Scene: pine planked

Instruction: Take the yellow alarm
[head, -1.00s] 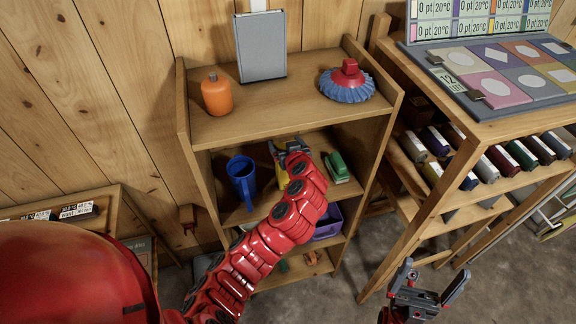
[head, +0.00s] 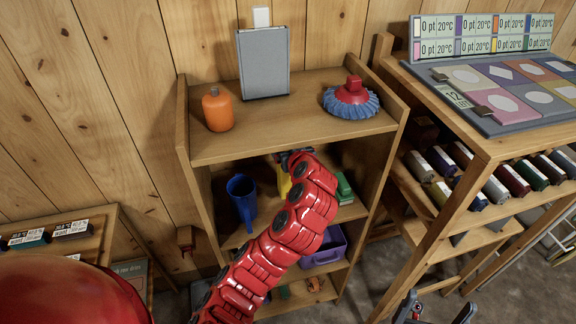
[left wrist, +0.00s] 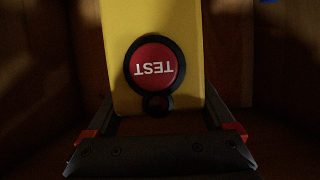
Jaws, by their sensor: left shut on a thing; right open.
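The yellow alarm (left wrist: 188,75) fills the middle of the left wrist view, with a red round button marked TEST that reads upside down. In the head view a small part of the yellow alarm (head: 284,183) shows on the middle shelf, mostly hidden by my left arm. My left gripper (left wrist: 160,118) is shut on the alarm, one finger on each side of it. In the head view my left gripper (head: 292,158) is mostly hidden under the top board. My right gripper (head: 436,311) is open and empty, low at the bottom edge.
The wooden shelf (head: 235,148) holds an orange bottle (head: 217,110), a grey panel (head: 264,62) and a blue brush (head: 350,100) on top. A purple bin (head: 325,245) stands below.

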